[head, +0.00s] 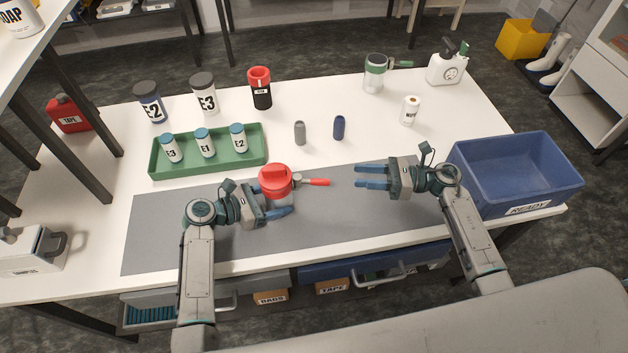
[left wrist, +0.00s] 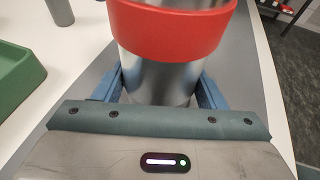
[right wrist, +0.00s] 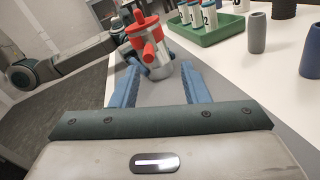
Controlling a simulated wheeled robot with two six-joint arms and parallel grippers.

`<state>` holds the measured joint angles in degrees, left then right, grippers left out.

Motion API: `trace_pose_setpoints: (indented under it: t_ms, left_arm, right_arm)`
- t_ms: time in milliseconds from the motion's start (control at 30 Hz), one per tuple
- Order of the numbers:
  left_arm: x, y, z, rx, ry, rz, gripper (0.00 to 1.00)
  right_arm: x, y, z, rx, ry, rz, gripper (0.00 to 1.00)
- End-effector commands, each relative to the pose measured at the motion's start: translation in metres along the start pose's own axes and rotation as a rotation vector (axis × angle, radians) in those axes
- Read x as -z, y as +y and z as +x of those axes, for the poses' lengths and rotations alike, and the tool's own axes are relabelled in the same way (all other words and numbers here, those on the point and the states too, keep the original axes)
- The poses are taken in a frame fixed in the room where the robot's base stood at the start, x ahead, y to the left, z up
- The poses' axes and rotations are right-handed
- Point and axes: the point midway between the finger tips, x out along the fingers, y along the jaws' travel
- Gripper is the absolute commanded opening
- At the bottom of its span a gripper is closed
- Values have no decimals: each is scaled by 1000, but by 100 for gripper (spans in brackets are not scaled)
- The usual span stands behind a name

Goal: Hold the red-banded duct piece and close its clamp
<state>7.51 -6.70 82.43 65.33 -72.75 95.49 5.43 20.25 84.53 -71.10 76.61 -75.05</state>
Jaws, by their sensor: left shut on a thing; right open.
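The red-banded duct piece (head: 275,180) stands upright on the grey mat, a metal cylinder with a red band and red top. My left gripper (head: 274,201) is shut on its metal body below the band; the left wrist view shows the metal body (left wrist: 155,72) between both blue fingers. The clamp's red lever (head: 314,182) sticks out from the duct piece to the right, towards my right gripper. My right gripper (head: 358,177) is open and empty, a short gap right of the lever tip. In the right wrist view the lever (right wrist: 149,52) points towards the camera.
A green tray (head: 210,172) with several small labelled jars lies behind left of the duct piece. A grey cylinder (head: 300,133) and a blue cylinder (head: 339,128) stand behind it. A blue bin (head: 515,178) marked READY is at the right. The mat (head: 340,228) is clear in front.

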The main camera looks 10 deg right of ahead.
Motion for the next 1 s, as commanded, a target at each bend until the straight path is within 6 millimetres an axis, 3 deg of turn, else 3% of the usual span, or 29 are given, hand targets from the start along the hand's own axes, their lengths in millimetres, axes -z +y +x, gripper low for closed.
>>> trace_pose_setpoints:
  t_ms: [100, 267, 700, 1000]
  left_arm:
    - [1, 0, 0, 0, 1, -1, 46]
    - [1, 0, 0, 1, 1, -1, 46]
    - [1, 0, 0, 0, 1, -1, 46]
    - [1, 0, 0, 0, 1, -1, 46]
  right_arm:
    - [11, 12, 6, -30, -10, -40, 41]
    - [14, 16, 19, -40, -15, -58, 41]
    - [12, 19, 102, -39, -16, -54, 41]
    - [12, 20, 126, -37, -13, -55, 41]
